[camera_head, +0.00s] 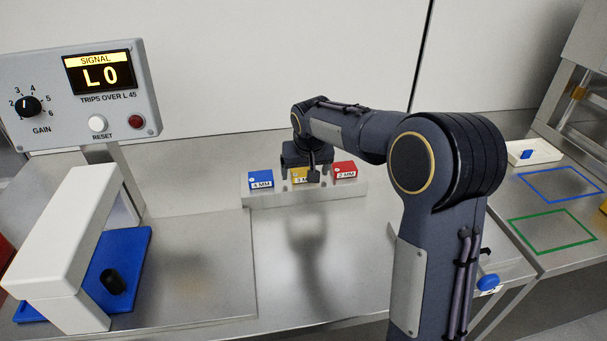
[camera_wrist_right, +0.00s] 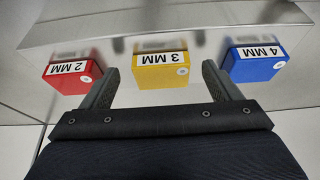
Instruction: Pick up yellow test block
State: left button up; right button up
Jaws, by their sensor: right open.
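The yellow test block (camera_wrist_right: 162,72) is labelled 3 MM and sits between the fingers of my right gripper (camera_wrist_right: 165,88) in the right wrist view, with a gap on each side. In the head view the yellow block (camera_head: 298,174) is partly hidden behind my right gripper (camera_head: 312,172). The right gripper is open and empty. The blue 4 MM block (camera_head: 260,180) stands to its left and the red 2 MM block (camera_head: 344,171) to its right in the head view. My left gripper is in neither view.
The blocks stand on a metal ledge (camera_head: 275,200) near the back wall. Blue (camera_head: 562,183) and green (camera_head: 552,232) outlines mark the right table.

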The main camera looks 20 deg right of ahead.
jog(key=shift+w+f, duration=0.2)
jog(key=shift+f, duration=0.25)
jog(key=c, duration=1.1)
jog(key=shift+r, duration=0.15)
